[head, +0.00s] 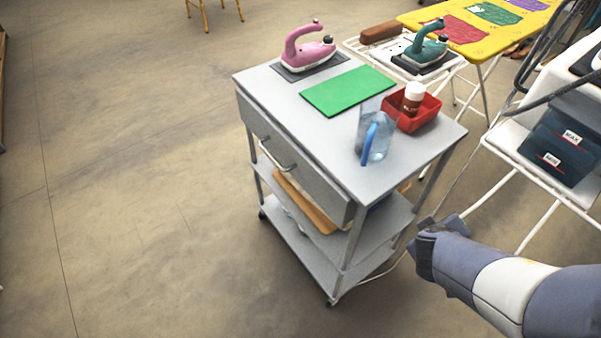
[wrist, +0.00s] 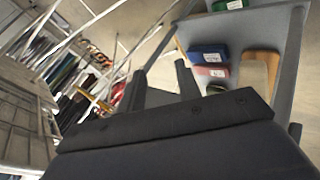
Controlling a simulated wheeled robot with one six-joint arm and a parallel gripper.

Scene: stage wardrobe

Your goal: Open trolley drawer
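The grey metal trolley (head: 400,195) stands in the middle of the head view. Its drawer front (head: 320,182) is on the left-facing side under the top, with a curved metal handle (head: 275,157). The drawer looks shut or nearly so; I cannot tell exactly. My gripper (head: 432,228) is at the trolley's right side, low and away from the handle. In the wrist view, the two dark fingers of my gripper (wrist: 162,82) are apart with nothing between them. The wrist view shows part of the trolley's frame (wrist: 292,45), but no handle.
On the trolley top are a pink iron (head: 305,48), green mat (head: 348,91), blue-handled jug (head: 376,138) and red tray (head: 433,104) with a bottle (head: 413,97). A white rack (head: 510,150) with boxes stands right. An ironing board (head: 460,30) is behind. Floor left is clear.

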